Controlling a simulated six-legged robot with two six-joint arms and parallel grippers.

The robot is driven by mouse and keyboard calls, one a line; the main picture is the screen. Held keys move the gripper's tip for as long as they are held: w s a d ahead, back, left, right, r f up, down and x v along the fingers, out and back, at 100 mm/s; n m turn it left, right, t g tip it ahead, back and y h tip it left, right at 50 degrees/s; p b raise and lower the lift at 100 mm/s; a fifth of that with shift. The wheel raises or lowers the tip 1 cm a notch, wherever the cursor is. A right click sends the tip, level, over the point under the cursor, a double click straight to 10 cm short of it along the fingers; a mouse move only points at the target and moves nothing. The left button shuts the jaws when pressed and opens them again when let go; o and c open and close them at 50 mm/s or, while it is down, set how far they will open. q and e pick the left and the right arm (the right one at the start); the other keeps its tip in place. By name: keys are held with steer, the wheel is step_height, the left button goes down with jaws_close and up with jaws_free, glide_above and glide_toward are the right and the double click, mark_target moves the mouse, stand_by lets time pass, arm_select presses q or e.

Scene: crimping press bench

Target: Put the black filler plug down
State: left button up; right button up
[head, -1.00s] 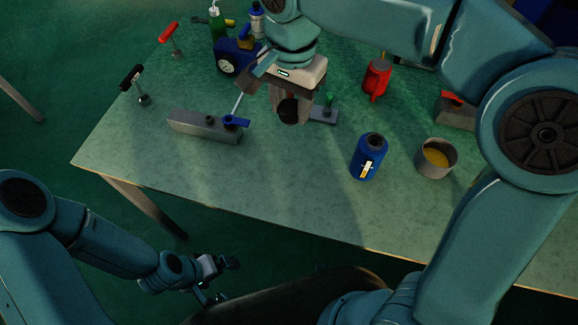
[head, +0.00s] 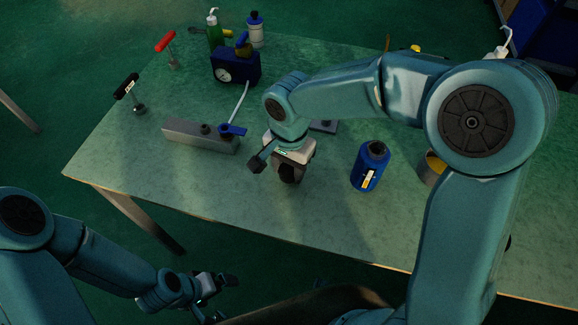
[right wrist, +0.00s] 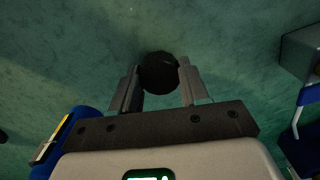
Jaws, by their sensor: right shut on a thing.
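My right gripper (head: 290,172) is low over the green bench, left of the blue bottle and right of the grey block. It is shut on the black filler plug, which shows in the right wrist view (right wrist: 159,73) as a round dark piece between the two fingertips. Bench surface shows all around it. I cannot tell whether the plug touches the bench. In the head view the arm and gripper hide most of it. My left gripper (head: 220,288) hangs below the bench's front edge, away from the plug; its jaws are too dark to judge.
The blue bottle (head: 368,169) stands close on the right, with a cup (head: 430,170) partly behind my arm. A grey block (head: 188,136) with a blue lever (head: 232,130) lies left. A blue gauge unit (head: 234,69) is farther back. The bench front (head: 240,195) is clear.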

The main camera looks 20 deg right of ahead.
mark_target(289, 169)
steer(key=shift+f, duration=0.15)
steer(key=o, duration=1.1)
steer(key=shift+o, duration=0.2)
steer(key=shift+r, duration=0.45)
step_height(289, 169, up, 12)
steer(key=p, duration=0.2)
steer(key=shift+f, duration=0.2)
